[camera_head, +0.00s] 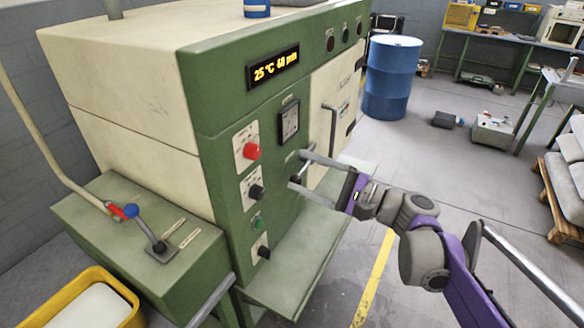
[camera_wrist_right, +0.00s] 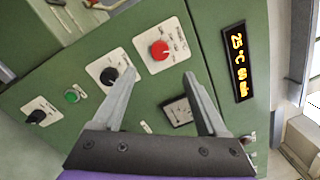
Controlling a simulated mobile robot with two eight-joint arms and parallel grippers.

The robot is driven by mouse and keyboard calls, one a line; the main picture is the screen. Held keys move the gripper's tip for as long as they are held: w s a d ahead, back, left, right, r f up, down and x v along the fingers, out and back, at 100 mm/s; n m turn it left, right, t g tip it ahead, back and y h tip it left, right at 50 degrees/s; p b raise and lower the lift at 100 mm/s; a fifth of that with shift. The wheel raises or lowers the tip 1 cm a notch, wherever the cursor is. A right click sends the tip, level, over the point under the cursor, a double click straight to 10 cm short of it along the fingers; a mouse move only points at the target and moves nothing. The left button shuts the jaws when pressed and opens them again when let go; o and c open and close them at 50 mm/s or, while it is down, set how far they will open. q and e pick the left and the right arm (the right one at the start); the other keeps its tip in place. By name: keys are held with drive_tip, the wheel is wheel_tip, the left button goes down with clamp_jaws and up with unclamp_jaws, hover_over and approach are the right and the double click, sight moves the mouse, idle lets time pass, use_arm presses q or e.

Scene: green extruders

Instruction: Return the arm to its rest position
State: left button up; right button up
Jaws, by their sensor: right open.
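My right arm (camera_head: 425,250) reaches in from the lower right of the head view, with a grey and purple wrist. My right gripper (camera_head: 296,169) is open in front of the green control panel, its two fingers pointing at the panel below the square gauge. In the right wrist view the gripper (camera_wrist_right: 159,73) has its fingers spread, with nothing between them. The red knob (camera_wrist_right: 160,50) and a black knob (camera_wrist_right: 110,76) show beyond the fingertips. I cannot tell how far the fingertips are from the panel. My left gripper is not in view.
The green and cream extruder (camera_head: 130,85) fills the left and centre; its display (camera_head: 273,67) reads 25 °C. A lever (camera_head: 150,230) and yellow bin (camera_head: 130,320) are at lower left. A blue barrel (camera_head: 391,80) and pallet (camera_head: 550,200) stand beyond open floor.

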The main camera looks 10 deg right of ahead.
idle(0.4)
drive_tip(key=s+a+f+n+g+h, duration=0.2)
drive_tip(key=s+f+n+g+h, duration=0.4)
drive_tip(key=s+f, duration=0.9)
drive_tip(key=s+d+f+n+h, duration=0.7)
drive_tip(key=s+d+f+h, duration=0.1)
drive_tip(key=d+f+h, duration=0.1)
wheel_tip(320, 180, down, 3)
drive_tip(key=shift+d+r+t+p, duration=0.2)
drive_tip(key=shift+d+t+p, duration=0.15)
drive_tip(key=shift+d, duration=0.5)
